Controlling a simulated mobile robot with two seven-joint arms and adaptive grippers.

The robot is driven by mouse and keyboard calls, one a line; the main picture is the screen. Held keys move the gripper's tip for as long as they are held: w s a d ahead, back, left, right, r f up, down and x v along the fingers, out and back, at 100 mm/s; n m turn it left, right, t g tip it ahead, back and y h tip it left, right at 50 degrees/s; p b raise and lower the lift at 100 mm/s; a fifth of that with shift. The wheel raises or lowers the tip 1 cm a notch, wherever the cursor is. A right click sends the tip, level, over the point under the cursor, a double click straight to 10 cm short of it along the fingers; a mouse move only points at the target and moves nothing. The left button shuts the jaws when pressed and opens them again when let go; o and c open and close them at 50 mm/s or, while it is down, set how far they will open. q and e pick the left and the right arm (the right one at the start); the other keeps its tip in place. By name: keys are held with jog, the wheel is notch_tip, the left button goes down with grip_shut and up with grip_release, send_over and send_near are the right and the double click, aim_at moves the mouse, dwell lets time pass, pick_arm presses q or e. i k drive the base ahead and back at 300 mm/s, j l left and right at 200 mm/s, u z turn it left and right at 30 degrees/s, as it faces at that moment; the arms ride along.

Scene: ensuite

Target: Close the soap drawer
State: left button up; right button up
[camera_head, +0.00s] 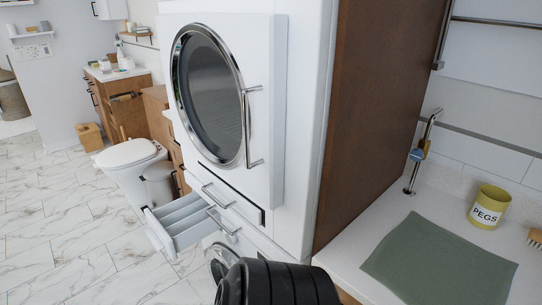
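The soap drawer (161,232) stands pulled out of the white stacked washer and dryer (297,130). It sticks out to the left, below the round dryer door (208,92). Its pale, open-topped inside shows long compartments split by dividers. The inner end of the drawer meets the machine front, near two chrome bar handles. Neither of my grippers shows in this view. A black ribbed part at the bottom centre looks like a link of my own arm, and it hides part of the lower machine front.
A brown side panel (378,110) stands right of the machine. A white counter holds a green cloth (438,261), a yellow PEGS pot (489,206) and a tap (424,150). A toilet (130,155) and bin (159,184) stand behind the drawer. Marble floor (70,235) at left is clear.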

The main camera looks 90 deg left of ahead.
aim_at(174, 226)
jog(key=i+j+u, duration=0.1)
jog(key=u, duration=3.6)
